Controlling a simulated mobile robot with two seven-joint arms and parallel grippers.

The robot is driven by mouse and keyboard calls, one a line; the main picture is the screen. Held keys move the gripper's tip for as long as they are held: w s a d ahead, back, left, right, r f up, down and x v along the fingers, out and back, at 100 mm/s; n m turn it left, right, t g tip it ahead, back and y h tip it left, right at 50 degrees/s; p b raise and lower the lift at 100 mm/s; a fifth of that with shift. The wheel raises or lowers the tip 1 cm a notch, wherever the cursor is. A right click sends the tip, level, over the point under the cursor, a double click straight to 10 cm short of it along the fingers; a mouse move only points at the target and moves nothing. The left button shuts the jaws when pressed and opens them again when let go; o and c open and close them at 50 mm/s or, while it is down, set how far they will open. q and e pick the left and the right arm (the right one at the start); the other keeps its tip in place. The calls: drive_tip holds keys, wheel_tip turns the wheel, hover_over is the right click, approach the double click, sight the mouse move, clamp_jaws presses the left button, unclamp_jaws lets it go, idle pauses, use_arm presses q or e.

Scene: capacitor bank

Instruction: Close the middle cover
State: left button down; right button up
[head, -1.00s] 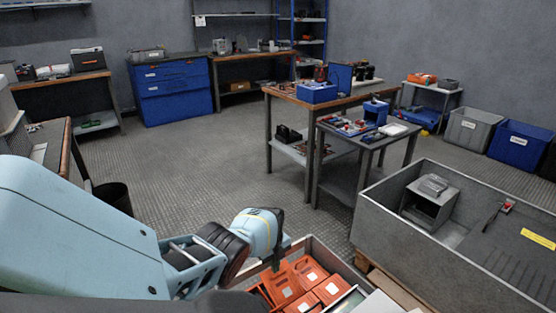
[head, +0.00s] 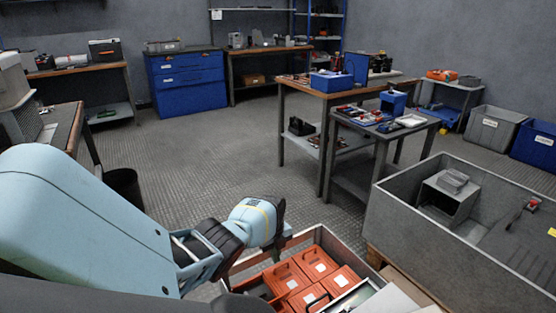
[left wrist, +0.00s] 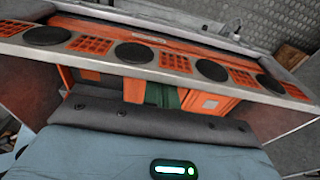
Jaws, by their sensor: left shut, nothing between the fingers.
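An open-topped grey-walled case (head: 318,236) stands at the bottom centre of the head view. Several orange blocks (head: 318,264) with pale labels lie in it. I cannot tell which part is the middle cover, nor how far any cover is open. My left gripper (head: 274,244) is over the case's far left side, shut and empty; contact is unclear. In the left wrist view an orange panel (left wrist: 190,45) with grey edging and several black discs crosses the top. Orange parts and a dark green piece (left wrist: 162,96) show below it. My right gripper is out of view.
A large grey metal trough (head: 410,235) stands right of the case, holding a grey box (head: 445,200). Two worktables with blue bins (head: 333,84) stand beyond. A black bin (head: 122,187) is at the left. The floor between is clear.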

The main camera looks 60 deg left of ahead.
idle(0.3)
use_arm(q)
wheel_tip(320, 180, up, 8)
drive_tip(key=a+p, duration=0.1)
drive_tip(key=p, duration=0.2)
drive_tip(key=shift+p, duration=0.35)
drive_tip(key=shift+f, duration=0.15)
drive_tip(key=shift+s, duration=0.1)
